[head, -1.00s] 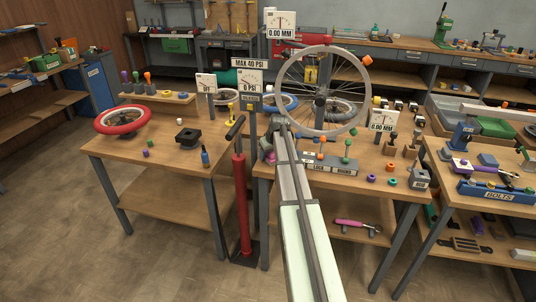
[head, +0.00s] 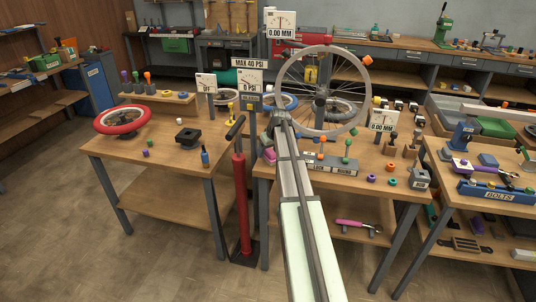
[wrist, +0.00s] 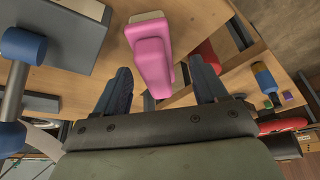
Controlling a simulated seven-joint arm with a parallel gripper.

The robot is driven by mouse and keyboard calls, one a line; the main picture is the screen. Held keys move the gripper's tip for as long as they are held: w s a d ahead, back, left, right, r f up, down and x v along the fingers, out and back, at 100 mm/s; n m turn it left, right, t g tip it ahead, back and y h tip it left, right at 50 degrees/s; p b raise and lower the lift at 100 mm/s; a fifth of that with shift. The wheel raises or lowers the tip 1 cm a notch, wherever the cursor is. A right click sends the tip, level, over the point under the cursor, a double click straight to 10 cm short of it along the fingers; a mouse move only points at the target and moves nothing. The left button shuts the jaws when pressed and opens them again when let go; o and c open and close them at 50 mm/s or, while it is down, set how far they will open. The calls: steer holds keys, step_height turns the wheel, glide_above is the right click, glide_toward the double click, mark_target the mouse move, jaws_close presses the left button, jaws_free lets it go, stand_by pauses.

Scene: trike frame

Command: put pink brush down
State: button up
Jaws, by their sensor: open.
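The pink brush (wrist: 150,45) rests on the wooden bench, with a pale edge at its far end in the wrist view. In the head view the pink brush (head: 269,155) shows at the bench's left front, beside my arm. My gripper (wrist: 160,68) is open. Its two dark fingers are on either side of the brush's near end, with visible gaps, and do not touch it. In the head view my gripper is mostly hidden by my arm.
A grey block (wrist: 55,35) and a blue-ended bar (wrist: 22,70) are left of the brush in the wrist view. A truing stand's wheel (head: 365,95) rises behind my arm. A red pump (head: 241,205) stands in the gap between benches.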

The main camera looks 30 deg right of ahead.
steer(key=v, duration=0.9)
steer(key=shift+d+r, duration=0.15)
steer(key=s+a+f+m+g+y, duration=0.25)
steer(key=s+f+m+g, duration=0.25)
steer(key=s+f+m, duration=0.6)
steer(key=s+a+f+n+g, duration=0.15)
steer(key=s+a+f, duration=0.25)
steer(key=a+f, duration=0.4)
steer(key=s+a+f+n+g, duration=0.15)
steer(key=s+a+f, duration=0.35)
steer(key=f, duration=0.5)
steer(key=s+a+f+n, duration=0.3)
steer(key=s+a+f, duration=0.1)
steer(key=a+f, duration=0.4)
steer(key=s+a+f+n+g, duration=0.1)
steer(key=s+a+f, duration=0.2)
steer(key=s, duration=0.7)
steer(key=s+a+f+n+g+h, duration=0.1)
steer(key=s+a+f, duration=0.3)
steer(key=s, duration=0.6)
steer(key=s+a+f+n+g+h, duration=0.1)
steer(key=s+a+f+n, duration=0.2)
steer(key=s+f, duration=0.4)
steer(key=s+a, duration=0.1)
steer(key=s, duration=0.2)
steer(key=shift+a+f, duration=0.2)
steer(key=shift+h, duration=0.25)
